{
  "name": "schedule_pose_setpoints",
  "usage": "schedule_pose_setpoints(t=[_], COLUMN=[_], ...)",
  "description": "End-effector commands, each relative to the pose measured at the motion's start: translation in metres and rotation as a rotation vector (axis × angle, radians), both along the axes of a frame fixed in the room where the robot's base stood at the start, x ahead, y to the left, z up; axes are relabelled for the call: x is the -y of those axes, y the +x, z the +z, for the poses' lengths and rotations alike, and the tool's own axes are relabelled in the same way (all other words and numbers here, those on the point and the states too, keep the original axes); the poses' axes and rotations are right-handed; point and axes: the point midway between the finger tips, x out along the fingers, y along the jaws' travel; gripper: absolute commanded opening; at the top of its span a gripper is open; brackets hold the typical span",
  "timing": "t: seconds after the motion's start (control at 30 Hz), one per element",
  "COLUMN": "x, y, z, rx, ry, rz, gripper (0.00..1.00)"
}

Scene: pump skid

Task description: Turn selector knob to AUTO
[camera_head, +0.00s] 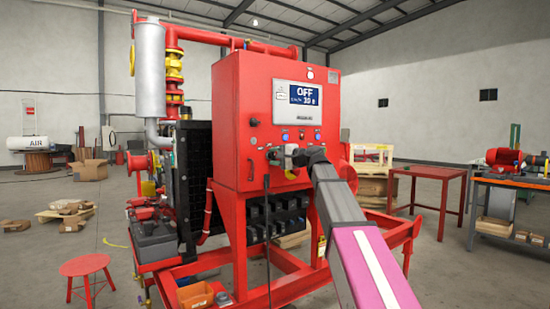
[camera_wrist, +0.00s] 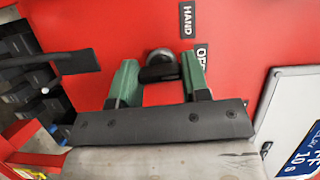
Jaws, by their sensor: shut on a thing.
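The selector knob (camera_wrist: 158,73) is a small black handle with a grey round base on the red panel, in the wrist view. My gripper (camera_wrist: 160,63) has two green fingers, one on each side of the knob, and is shut on it. A HAND label (camera_wrist: 186,20) and a partly covered OFF label (camera_wrist: 201,54) sit up and right of the knob. No AUTO label can be made out. In the head view my gripper (camera_head: 288,157) is at the front of the red control cabinet (camera_head: 232,120) and hides the knob. The display (camera_head: 298,95) reads OFF.
The red skid frame (camera_head: 285,287) juts out below. A red table (camera_head: 430,176) stands to the right.

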Motion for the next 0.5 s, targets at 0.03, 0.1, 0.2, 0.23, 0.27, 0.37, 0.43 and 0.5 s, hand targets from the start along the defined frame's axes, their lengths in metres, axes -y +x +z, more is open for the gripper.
schedule_pose_setpoints(t=[0.03, 0.1, 0.2, 0.23, 0.27, 0.37, 0.43, 0.5], x=[0.0005, 0.0005, 0.0004, 0.0004, 0.0003, 0.0004, 0.0004, 0.0003], y=[0.0, -0.0002, -0.0003, -0.0003, -0.0003, -0.0004, -0.0004, -0.0006], z=[-0.0013, -0.0014, -0.0016, -0.0019, -0.002, -0.0027, -0.0029, -0.0029], rx=[-0.026, -0.064, -0.12, -0.137, -0.153, -0.21, -0.249, -0.287], ry=[0.035, 0.087, 0.166, 0.188, 0.211, 0.288, 0.341, 0.395], rz=[-0.002, -0.002, -0.002, -0.002, -0.002, -0.002, -0.002, -0.002], gripper=[0.19, 0.19, 0.19, 0.19, 0.19, 0.19, 0.19, 0.19])
